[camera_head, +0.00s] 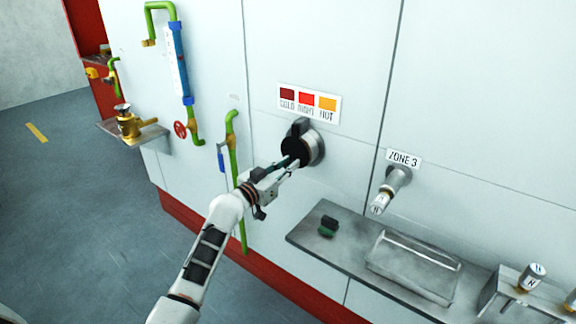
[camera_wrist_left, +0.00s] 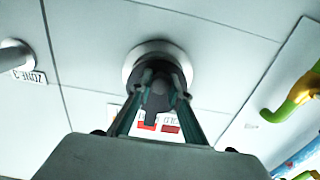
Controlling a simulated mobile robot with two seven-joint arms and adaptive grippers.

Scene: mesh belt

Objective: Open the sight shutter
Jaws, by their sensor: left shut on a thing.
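The sight shutter (camera_head: 291,149) is a dark round cover on a short grey sight port (camera_head: 317,147) in the white wall, below the COLD/RIGHT/HOT colour plate (camera_head: 309,102). A dark tab stands up at its top. My left gripper (camera_head: 295,163) reaches it from the lower left, its fingertips at the lower front of the cover. In the left wrist view the fingers of the gripper (camera_wrist_left: 160,90) close on a dark part of the shutter (camera_wrist_left: 158,100), in front of the pale port ring (camera_wrist_left: 133,64). The fingers hide part of the shutter. My right gripper is not in view.
A green pipe (camera_head: 233,150) with a blue lever runs down the wall left of the port. A ZONE 3 tube (camera_head: 382,200) sticks out to the right.

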